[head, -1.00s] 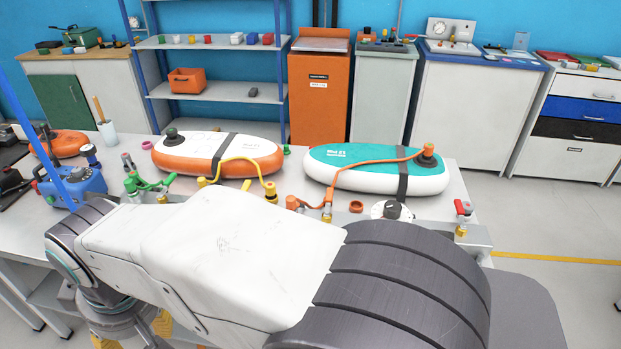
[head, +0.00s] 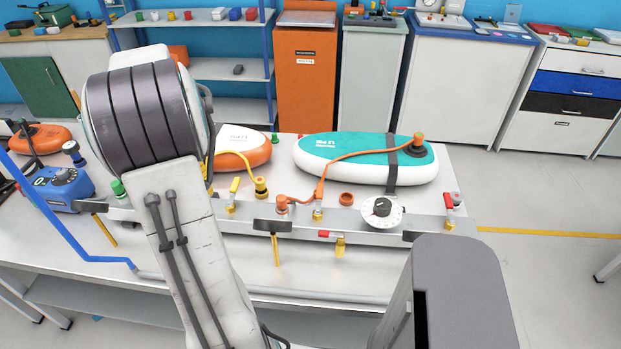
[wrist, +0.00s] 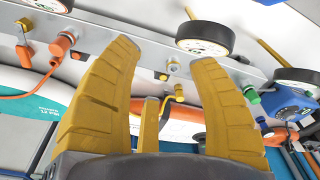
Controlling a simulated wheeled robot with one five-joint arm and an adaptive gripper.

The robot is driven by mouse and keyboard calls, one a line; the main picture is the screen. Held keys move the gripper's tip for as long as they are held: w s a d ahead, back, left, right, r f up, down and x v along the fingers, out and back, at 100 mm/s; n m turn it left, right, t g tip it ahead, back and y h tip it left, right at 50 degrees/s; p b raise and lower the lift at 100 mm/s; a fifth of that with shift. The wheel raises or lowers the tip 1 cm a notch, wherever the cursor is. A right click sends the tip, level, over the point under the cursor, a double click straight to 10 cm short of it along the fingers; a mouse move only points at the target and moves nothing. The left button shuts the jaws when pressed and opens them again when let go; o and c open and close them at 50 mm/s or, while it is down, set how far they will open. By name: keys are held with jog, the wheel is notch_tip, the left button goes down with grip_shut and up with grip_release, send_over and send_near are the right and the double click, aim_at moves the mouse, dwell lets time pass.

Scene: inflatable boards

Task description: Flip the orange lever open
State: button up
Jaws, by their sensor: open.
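The orange lever (head: 320,188) stands up on a brass valve of the grey rail, just right of an orange hose fitting (head: 282,202). In the wrist view, which is upside down, the orange lever (wrist: 23,56) is at the far left, beyond my left finger, hanging from its brass valve. An orange hose (head: 370,154) runs from the teal board (head: 338,147) to the fitting. My gripper (wrist: 164,52) has its yellow fingers spread, with nothing held. They point at the rail around a silver fitting, apart from the orange lever. My arm hides the gripper in the head view.
The rail (head: 360,222) also carries a yellow lever (head: 234,185), a red lever (head: 330,234) and a white dial (head: 382,212). The orange and white board (head: 250,150) lies behind, partly hidden by my arm. A blue pump (head: 62,190) stands left. Floor is clear at right.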

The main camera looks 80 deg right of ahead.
jog(key=s+d+f+m+p, duration=0.2)
jog(key=s+d+f+m, duration=0.15)
jog(key=s+d, duration=0.85)
jog(key=m+y+p, duration=0.1)
jog(key=m+p, duration=0.2)
jog(key=m, duration=0.1)
send_over(322, 190)
jog(key=shift+n+g, duration=0.25)
jog(key=shift+g, duration=0.15)
notch_tip(322, 190, down, 5)
jog(key=shift+w+r, duration=0.1)
jog(key=shift+f, duration=0.35)
jog(key=shift+f+p, duration=0.7)
jog(key=shift+f, duration=2.5)
jog(key=shift+o, duration=0.2)
grip_shut()
